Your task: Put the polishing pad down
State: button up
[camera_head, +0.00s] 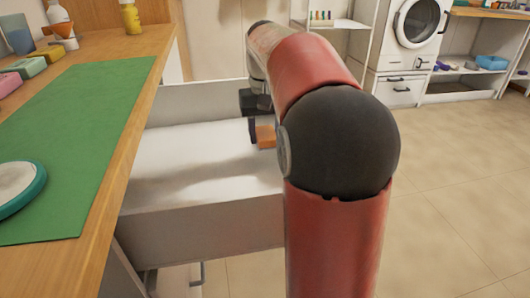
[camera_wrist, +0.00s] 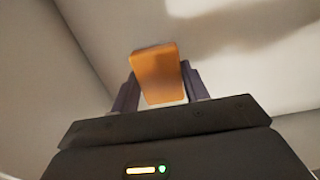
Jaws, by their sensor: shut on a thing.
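The polishing pad, which I take to be the small orange block (camera_wrist: 156,72), is held between the two dark fingers of my gripper (camera_wrist: 159,78) in the wrist view. In the head view the pad (camera_head: 266,136) shows just left of my arm's dark joint, with my gripper (camera_head: 256,130) partly hidden by the arm. Both are over the inside of an open white drawer (camera_head: 195,225). I cannot tell whether the pad touches the drawer's floor.
A wooden counter (camera_head: 98,205) with a green mat (camera_head: 85,120) is on the left. A round teal-rimmed white thing (camera_head: 15,183) lies on the mat. Coloured blocks, including a green one (camera_head: 22,67), and bottles stand farther back. The drawer's visible floor is clear.

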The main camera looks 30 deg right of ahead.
aim_at(265, 161)
jog(key=shift+f+b, duration=0.3)
jog(key=shift+f, duration=2.25)
jog(key=shift+f, duration=0.2)
jog(key=o, duration=1)
jog(key=shift+r, duration=0.15)
notch_tip(265, 161, up, 12)
jog(key=shift+r+p, duration=0.1)
jog(key=shift+p, duration=0.9)
jog(key=shift+s, duration=0.1)
